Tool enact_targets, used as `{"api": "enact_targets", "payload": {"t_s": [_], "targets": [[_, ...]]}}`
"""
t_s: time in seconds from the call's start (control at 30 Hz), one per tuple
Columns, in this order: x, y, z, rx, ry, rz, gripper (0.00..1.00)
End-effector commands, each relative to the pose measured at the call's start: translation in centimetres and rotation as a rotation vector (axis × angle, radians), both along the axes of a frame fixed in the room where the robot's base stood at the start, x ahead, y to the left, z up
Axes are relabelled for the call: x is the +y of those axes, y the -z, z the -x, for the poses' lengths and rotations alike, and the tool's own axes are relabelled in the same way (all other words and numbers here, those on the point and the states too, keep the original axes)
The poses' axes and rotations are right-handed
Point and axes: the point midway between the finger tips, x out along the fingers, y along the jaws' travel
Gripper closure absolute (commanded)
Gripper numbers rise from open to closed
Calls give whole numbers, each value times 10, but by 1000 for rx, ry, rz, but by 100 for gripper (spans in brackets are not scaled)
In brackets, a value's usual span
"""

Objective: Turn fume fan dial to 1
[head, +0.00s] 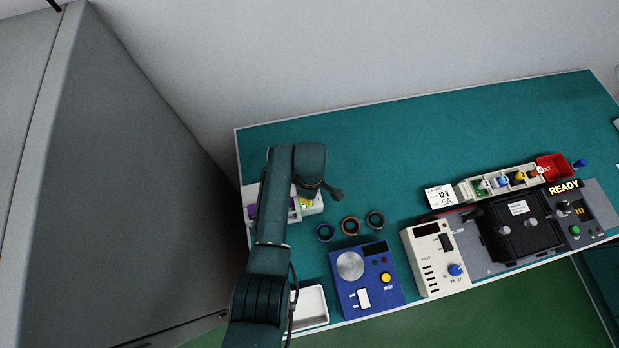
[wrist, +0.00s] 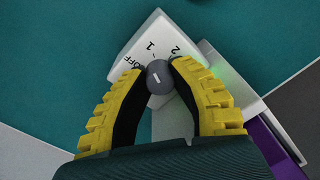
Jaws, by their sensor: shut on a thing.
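The fume fan dial (wrist: 158,84) is a round dark grey knob with a short white line on top. It sits on a white panel (wrist: 150,33) marked OFF, 1 and 2. The white line appears to point roughly at the 1. My gripper (wrist: 158,75) has yellow-backed fingers shut on the dial from both sides.
A blue test box (head: 365,282), a white supply unit (head: 435,262) and several small rings (head: 349,226) stand right of my arm. A white tray (head: 311,306) lies at the front edge. A tall grey cabinet (head: 120,190) stands on the left. The back of the teal bench is clear.

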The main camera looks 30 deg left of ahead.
Motion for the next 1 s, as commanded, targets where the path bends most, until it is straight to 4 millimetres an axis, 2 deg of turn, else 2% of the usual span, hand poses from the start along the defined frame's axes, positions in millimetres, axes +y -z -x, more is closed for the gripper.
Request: {"api": "enact_targets", "payload": {"t_s": [0.23,0.27,0.4,0.67,0.77,0.87,1.0], "targets": [[0,1,0,0,-1,0,100],[0,1,0,0,-1,1,71],[0,1,0,0,-1,1,44],[0,0,0,0,-2,0,44],[0,-6,-1,-3,-2,-1,44],[1,-23,-2,-5,-2,-2,44],[1,-58,-4,-6,-2,-2,44]]}}
